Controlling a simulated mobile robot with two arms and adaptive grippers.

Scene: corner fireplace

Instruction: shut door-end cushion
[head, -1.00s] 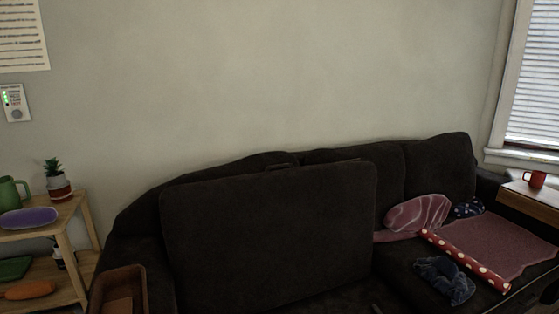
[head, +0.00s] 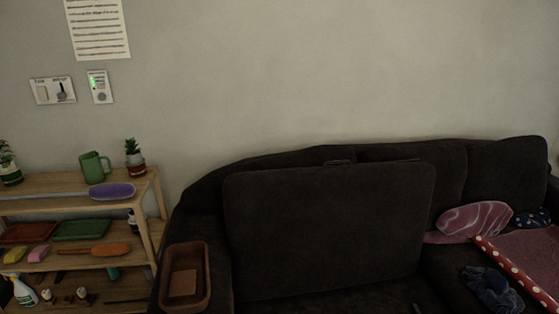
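A dark sofa (head: 510,180) stands against the wall in the head view. At its left end a large dark seat cushion (head: 325,235) is tilted up on edge, its broad face toward me, in front of the backrest. A small dark tab shows at its top edge. What lies under or behind the raised cushion is hidden. Neither of my grippers shows in the view.
A brown tray (head: 185,280) sits on the sofa's left arm. A wooden shelf (head: 150,215) with pots, a green mug (head: 94,167) and several small items stands left. A pink pillow (head: 474,220), polka-dot roll (head: 515,272) and blue cloth (head: 491,288) lie on the right seats.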

